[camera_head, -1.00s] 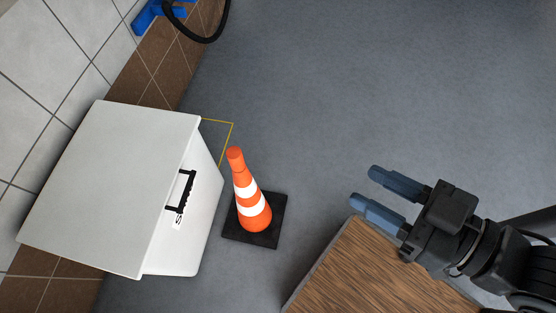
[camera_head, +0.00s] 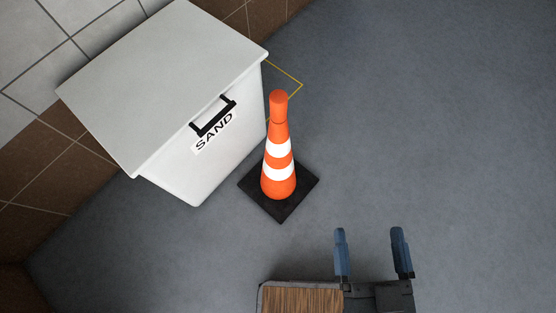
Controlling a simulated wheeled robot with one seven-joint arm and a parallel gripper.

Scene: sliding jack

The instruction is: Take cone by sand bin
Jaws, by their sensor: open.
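The orange cone (camera_head: 279,151) with white bands and a square black base stands upright on the grey floor near the middle of the head view. The white sand bin (camera_head: 190,155), with a black handle and a SAND label, is just left of the cone, its lid closed. My gripper (camera_head: 370,240) is at the lower right of the cone, with its two blue-grey fingers apart and nothing between them. It is clear of the cone.
A wood-topped surface (camera_head: 301,300) shows at the bottom edge, left of my gripper. A tiled wall (camera_head: 35,55) with a brown lower band runs behind the bin. A yellow floor line (camera_head: 290,75) lies behind the cone. The grey floor to the right is clear.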

